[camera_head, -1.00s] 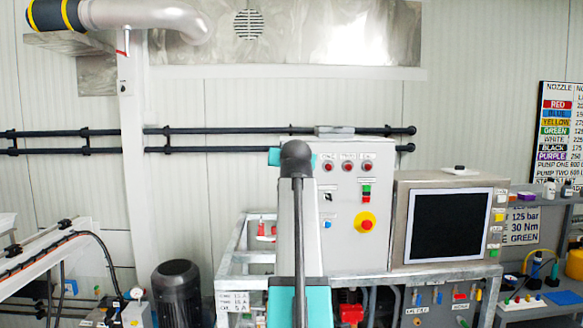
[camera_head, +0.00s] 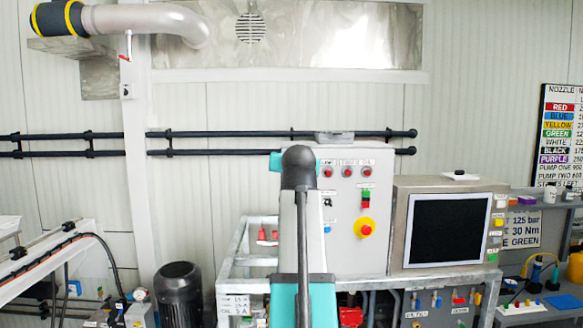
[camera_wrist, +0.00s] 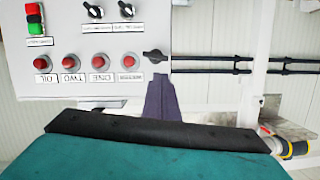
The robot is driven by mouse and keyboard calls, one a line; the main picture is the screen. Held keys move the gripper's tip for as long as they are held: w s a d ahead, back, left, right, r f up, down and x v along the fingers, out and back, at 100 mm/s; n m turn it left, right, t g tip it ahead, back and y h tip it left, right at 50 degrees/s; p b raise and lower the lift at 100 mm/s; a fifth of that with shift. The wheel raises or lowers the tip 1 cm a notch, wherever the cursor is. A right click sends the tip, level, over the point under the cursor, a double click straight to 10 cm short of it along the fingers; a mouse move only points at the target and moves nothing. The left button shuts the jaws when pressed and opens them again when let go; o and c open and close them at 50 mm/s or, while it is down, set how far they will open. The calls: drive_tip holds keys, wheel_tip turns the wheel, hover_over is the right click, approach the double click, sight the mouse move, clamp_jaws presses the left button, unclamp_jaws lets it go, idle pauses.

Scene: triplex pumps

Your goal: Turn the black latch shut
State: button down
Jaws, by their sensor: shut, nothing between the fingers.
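The black latch (camera_wrist: 155,56) shows in the wrist view as a small dark handle at the right edge of the grey control cabinet (camera_wrist: 70,60). It lies roughly crosswise in that picture, in line with the row of red buttons. My gripper (camera_wrist: 160,82) is shut and empty, its dark fingers pointing at the latch. The fingertips end just short of the latch in the picture; I cannot tell whether they touch it. In the head view the cabinet (camera_head: 345,245) stands behind my arm, which hides its left edge, the latch and my gripper.
Red buttons (camera_wrist: 85,61) and black selector knobs (camera_wrist: 93,9) sit on the cabinet face. A monitor (camera_head: 446,230) stands right of the cabinet, on a metal frame (camera_head: 245,285). Dark wall pipes (camera_head: 215,134) run behind. A black motor (camera_head: 178,290) stands at lower left.

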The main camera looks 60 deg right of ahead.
drive_tip(key=shift+p+v, duration=0.6)
drive_tip(key=shift+v, duration=1.25)
drive_tip(key=shift+w+a, duration=0.15)
